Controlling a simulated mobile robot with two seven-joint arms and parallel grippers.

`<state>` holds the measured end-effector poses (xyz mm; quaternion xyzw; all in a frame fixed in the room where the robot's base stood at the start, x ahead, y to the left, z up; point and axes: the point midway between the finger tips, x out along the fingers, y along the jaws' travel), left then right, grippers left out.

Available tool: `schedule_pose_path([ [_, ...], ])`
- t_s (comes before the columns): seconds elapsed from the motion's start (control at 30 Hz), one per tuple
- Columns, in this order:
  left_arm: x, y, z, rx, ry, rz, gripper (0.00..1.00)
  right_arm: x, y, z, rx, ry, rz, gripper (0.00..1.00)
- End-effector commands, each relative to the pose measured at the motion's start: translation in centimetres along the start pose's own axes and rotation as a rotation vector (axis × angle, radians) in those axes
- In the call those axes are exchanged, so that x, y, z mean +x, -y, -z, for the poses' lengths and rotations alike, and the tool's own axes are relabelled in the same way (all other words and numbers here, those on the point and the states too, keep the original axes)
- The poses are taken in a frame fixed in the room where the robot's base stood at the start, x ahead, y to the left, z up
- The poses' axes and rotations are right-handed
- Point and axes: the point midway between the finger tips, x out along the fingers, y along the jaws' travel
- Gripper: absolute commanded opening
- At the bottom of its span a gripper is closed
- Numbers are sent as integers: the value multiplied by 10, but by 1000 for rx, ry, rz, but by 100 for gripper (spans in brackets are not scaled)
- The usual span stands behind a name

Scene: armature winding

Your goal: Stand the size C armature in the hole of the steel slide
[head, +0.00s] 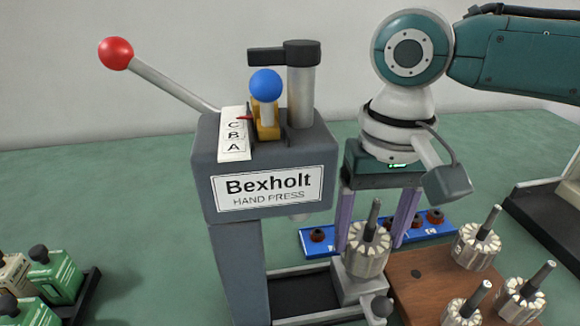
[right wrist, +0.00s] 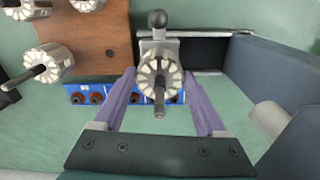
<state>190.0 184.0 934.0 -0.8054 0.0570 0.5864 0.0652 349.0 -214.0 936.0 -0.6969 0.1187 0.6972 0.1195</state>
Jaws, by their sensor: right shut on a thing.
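My right gripper (head: 370,246) points down and is shut on an armature (head: 368,258), a pale, slotted cylinder with a dark shaft standing upright. In the right wrist view the armature (right wrist: 160,82) is between the purple fingertips of the gripper (right wrist: 160,74). The steel slide (head: 352,288), a light metal block with a round knob, is right under the armature, and it also shows in the right wrist view (right wrist: 146,49). The armature's lower end is hidden, so I cannot tell whether it is in the hole. No size mark is readable on the armature. My left gripper is out of view.
The Bexholt hand press (head: 265,188) stands just left, with a red-knobbed lever and a C-B-A scale. A wooden board (head: 425,288) with several armatures is at right. A blue rack (head: 318,250) lies behind. Green boxes (head: 55,275) are at left.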

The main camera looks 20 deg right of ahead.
Motion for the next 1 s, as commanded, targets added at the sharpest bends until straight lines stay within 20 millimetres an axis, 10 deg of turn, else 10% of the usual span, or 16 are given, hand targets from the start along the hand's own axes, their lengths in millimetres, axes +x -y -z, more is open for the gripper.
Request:
schedule_pose_path([
  [0.7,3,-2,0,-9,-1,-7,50,7,0,0,0,-1,0,0],
  [0.73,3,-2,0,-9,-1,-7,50,7,0,0,1,-1,0,76],
  [1.0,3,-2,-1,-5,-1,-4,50,8,0,0,0,-1,-1,100],
])
